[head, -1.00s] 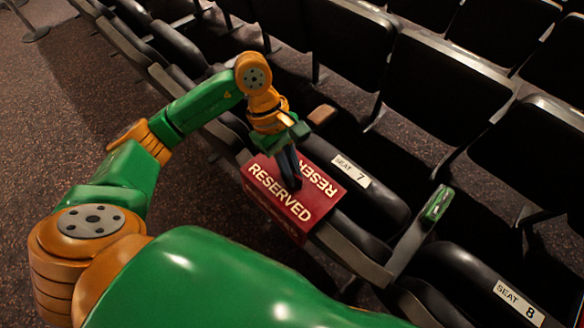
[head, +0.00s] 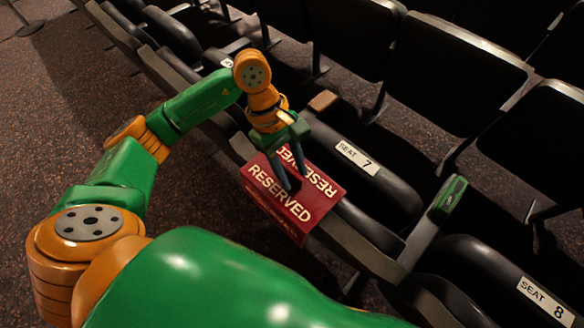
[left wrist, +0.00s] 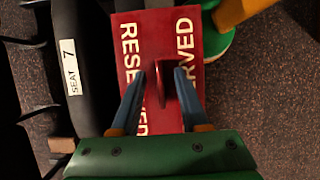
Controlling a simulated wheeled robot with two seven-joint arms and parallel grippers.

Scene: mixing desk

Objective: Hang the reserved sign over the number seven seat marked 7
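The red reserved sign (head: 310,213) is a folded, tent-like piece with white RESERVED lettering on both faces. It sits on the seat row beside the black padded piece labelled SEAT 7 (head: 357,157), to its lower left. In the left wrist view the sign (left wrist: 190,30) shows from above, with a red upright tab on its ridge and the seat 7 label (left wrist: 69,67) to its left. What bears the sign underneath is hidden. My left gripper (head: 287,188) is open, its fingers spread on either side of the tab. My right gripper is out of view.
An armrest with a green end (head: 450,196) stands between seat 7 and the seat 8 label (head: 546,303). A brown armrest end (head: 323,101) is behind my gripper. Dark seat backs (head: 455,75) fill the row beyond. Speckled carpet lies open at left.

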